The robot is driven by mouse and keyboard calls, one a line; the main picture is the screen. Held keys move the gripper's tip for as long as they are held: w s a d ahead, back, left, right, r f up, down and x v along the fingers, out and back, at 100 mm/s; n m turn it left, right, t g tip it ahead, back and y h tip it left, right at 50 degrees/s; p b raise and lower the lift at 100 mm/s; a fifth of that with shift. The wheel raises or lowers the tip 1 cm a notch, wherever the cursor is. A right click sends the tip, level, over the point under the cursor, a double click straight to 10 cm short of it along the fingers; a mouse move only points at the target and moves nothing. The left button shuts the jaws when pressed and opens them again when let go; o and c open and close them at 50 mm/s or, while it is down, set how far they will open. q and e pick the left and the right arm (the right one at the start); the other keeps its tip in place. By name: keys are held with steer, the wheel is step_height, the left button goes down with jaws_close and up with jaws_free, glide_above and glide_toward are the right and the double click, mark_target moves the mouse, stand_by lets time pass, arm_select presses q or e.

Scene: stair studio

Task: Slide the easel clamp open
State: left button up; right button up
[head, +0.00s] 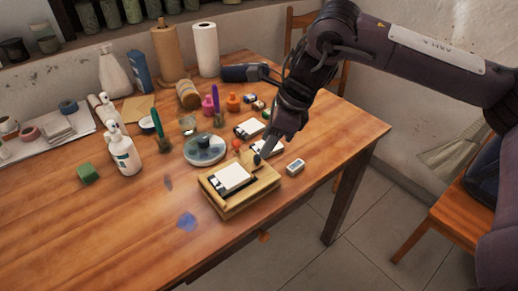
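A small wooden easel (238,208) lies low near the front edge of the table, with a white card or panel (231,177) on its top face. I cannot clearly make out its clamp; a small dark part shows at the easel's far right side, by my fingertips. My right gripper (260,156) reaches down from the upper right, its tips at or just above the easel's far edge. Whether they touch it, and whether the fingers are open or shut, I cannot tell. My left gripper is not in view.
A round grey dish (204,149) stands just behind the easel. A small white-topped block (295,166) lies right of it. The front left tabletop is mostly clear.

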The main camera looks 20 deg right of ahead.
mark_target(258, 157)
steer(key=shift+x, duration=2.4)
steer(key=shift+w, duration=0.15)
steer(key=shift+c, duration=0.4)
jaws_close()
